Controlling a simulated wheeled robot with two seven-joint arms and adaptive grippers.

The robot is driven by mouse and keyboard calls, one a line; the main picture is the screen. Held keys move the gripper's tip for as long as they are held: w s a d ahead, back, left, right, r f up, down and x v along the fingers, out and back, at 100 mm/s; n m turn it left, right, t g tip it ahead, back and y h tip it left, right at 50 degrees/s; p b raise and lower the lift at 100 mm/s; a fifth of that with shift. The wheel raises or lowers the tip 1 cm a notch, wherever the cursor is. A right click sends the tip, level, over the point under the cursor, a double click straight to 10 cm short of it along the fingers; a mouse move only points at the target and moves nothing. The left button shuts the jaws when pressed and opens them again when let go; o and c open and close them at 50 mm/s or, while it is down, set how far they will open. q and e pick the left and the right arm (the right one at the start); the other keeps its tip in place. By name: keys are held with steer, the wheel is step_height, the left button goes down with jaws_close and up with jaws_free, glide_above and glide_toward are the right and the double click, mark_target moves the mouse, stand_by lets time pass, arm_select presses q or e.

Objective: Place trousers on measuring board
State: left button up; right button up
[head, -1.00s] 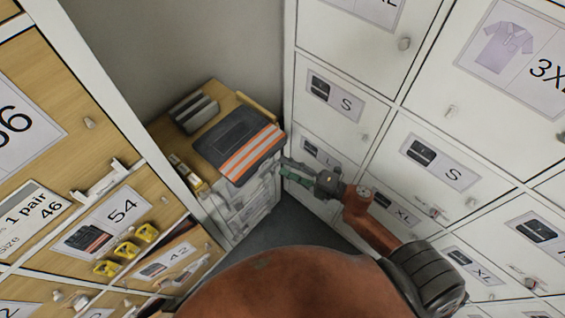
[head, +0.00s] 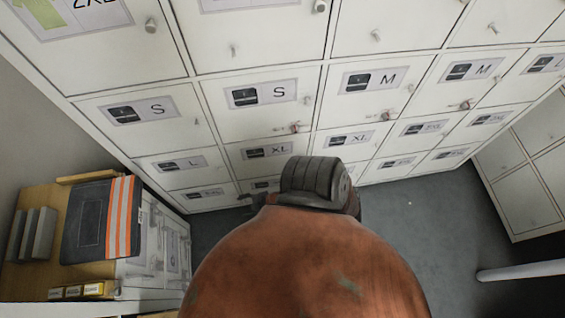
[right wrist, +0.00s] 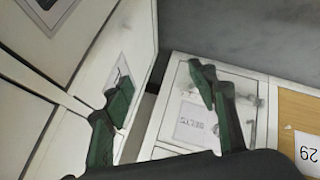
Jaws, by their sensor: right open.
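Folded dark trousers (head: 92,222) with orange and silver bands lie flat on a wooden-topped low cabinet (head: 45,193) at the left of the head view. I cannot make out a separate measuring board under or beside them. My right gripper (head: 252,199) shows only in part in the head view, beyond my arm and to the right of the trousers, apart from them. In the right wrist view its green fingers (right wrist: 158,88) are spread with nothing between them. The trousers are not in that view. My left gripper is not in view.
White lockers (head: 262,105) with size labels fill the back, close to my right gripper. Grey upright items (head: 38,235) and small yellow boxes (head: 80,291) share the cabinet top. Grey floor (head: 420,210) is open at right, near a white pole (head: 520,270).

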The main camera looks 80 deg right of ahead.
steer(key=s+a+f+m+g, duration=0.2)
steer(key=s+f, duration=0.3)
steer(key=s, duration=0.6)
steer(key=s+a+f+m+g, duration=0.2)
steer(key=s+f, duration=0.3)
steer(key=s, duration=0.7)
steer(key=s+a+f+m+g, duration=0.2)
steer(key=s+f+g, duration=0.2)
steer(key=s, duration=0.7)
steer(key=shift+s+a+f+m+g, duration=0.25)
steer(key=shift+a+f+m+g, duration=0.1)
steer(key=shift+f, duration=0.45)
steer(key=shift+r, duration=0.15)
